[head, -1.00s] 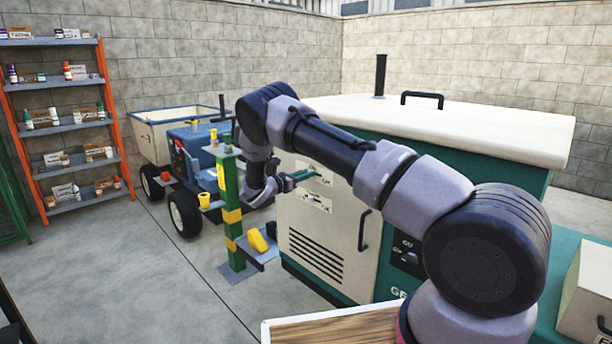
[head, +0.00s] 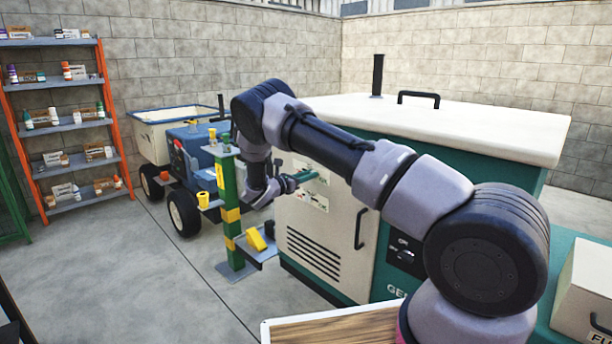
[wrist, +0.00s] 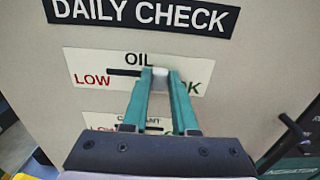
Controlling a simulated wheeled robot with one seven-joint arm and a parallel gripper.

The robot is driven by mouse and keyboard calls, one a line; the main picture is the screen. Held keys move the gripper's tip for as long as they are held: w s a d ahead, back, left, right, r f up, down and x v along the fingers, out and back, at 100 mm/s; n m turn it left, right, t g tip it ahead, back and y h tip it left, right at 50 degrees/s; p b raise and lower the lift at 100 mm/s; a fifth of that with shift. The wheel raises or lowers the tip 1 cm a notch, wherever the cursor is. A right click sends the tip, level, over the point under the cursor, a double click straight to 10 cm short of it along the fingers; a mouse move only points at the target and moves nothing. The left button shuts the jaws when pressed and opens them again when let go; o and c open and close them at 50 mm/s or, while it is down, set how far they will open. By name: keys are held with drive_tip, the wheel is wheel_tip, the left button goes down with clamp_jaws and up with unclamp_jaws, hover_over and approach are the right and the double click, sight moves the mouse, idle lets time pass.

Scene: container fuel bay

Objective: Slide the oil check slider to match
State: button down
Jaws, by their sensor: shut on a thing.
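The oil check plate (wrist: 190,80) is a white label on the cream cabinet door, with LOW in red at left and OK in green at right. A dark horizontal slot (wrist: 122,72) shows left of my fingers. My gripper (wrist: 161,76) is shut on the whitish oil slider knob (wrist: 160,82), right of the slot's visible part and left of OK. My fingers hide the slot around and right of the knob, plus part of the O in OK. In the head view my gripper (head: 312,174) is at the door, and the knob is hidden.
A DAILY CHECK sign (wrist: 140,14) is above. A coolant plate (wrist: 105,129) below is mostly hidden by my gripper. A black door handle (head: 361,229) is to the right. A green post stand (head: 231,200) with yellow parts stands close left of my wrist.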

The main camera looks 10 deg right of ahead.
drive_tip(key=shift+s+d, duration=0.3)
drive_tip(key=shift+s, duration=0.15)
drive_tip(key=c, duration=0.7)
unclamp_jaws()
drive_tip(key=v, duration=1)
drive_tip(key=shift+s+a, duration=0.25)
drive_tip(key=shift+a, duration=0.05)
